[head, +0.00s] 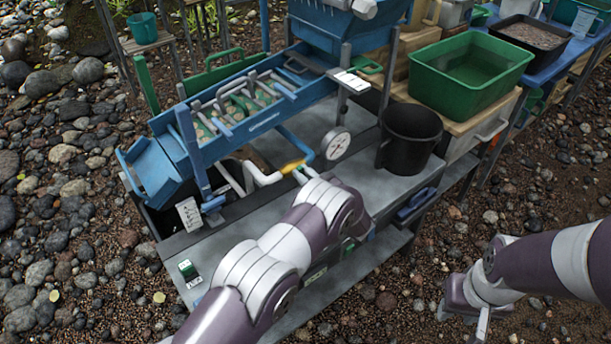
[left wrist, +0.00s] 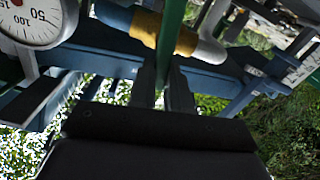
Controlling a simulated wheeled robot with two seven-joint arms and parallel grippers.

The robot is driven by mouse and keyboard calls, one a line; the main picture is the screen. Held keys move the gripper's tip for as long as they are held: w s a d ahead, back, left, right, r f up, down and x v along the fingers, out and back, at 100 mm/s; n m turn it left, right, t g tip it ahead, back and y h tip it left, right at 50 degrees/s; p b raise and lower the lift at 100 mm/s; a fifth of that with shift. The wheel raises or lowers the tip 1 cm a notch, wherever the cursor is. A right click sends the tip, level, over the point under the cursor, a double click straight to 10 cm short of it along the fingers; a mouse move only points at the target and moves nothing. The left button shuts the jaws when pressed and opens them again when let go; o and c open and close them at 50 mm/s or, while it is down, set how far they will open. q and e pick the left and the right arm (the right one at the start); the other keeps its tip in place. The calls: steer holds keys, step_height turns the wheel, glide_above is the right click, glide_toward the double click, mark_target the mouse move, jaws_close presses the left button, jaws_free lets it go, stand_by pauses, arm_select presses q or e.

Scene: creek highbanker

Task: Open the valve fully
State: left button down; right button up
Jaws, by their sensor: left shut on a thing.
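The valve shows as a yellow section (head: 292,166) on the pipe under the blue sluice in the head view. In the left wrist view the yellow valve body (left wrist: 184,38) sits between a blue pipe (left wrist: 115,16) and a grey pipe end (left wrist: 209,51). A green lever handle (left wrist: 171,28) crosses the yellow body. My left gripper (left wrist: 164,88) is shut on the green handle's near end; its fingertips in the head view (head: 300,176) are at the valve, mostly hidden by my forearm. My right gripper (head: 483,325) hangs low at the right, away from the valve; its jaws are unclear.
A round dial gauge (head: 335,144) is close right of the valve. A black bucket (head: 411,135) stands on the grey bench (head: 372,187). The blue sluice (head: 232,132) is just above the valve. A green tub (head: 470,72) is at the right. Gravel lies around.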

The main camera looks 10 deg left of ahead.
arm_select(q)
steer(key=n+b, duration=0.1)
steer(key=n, duration=0.1)
steer(key=s+f+n+b, duration=0.1)
steer(key=n+b, duration=0.1)
steer(key=n, duration=0.1)
steer(key=a+n+b, duration=0.1)
steer(key=n, duration=0.2)
steer(key=shift+s+f+b, duration=0.2)
steer(key=shift+f+b, duration=0.05)
steer(key=shift+b, duration=0.1)
steer(key=n+b, duration=0.1)
steer(key=n, duration=0.1)
steer(key=f+n+b, duration=0.1)
steer(key=n+b, duration=0.1)
steer(key=shift+s+a, duration=0.15)
steer(key=shift+s, duration=0.05)
steer(key=shift+s+f+n+b, duration=0.1)
steer(key=shift+f+n+b, duration=0.05)
steer(key=shift+n+b, duration=0.75)
steer(key=shift+f+n+b, duration=0.1)
steer(key=shift+n+b, duration=0.6)
steer(key=shift+n, duration=0.3)
steer(key=c, duration=1.1)
jaws_free()
steer(key=p+v, duration=0.1)
steer(key=v, duration=1.1)
steer(key=shift+s+d+p, duration=0.2)
steer(key=shift+s+p, duration=0.05)
steer(key=shift+p, duration=0.05)
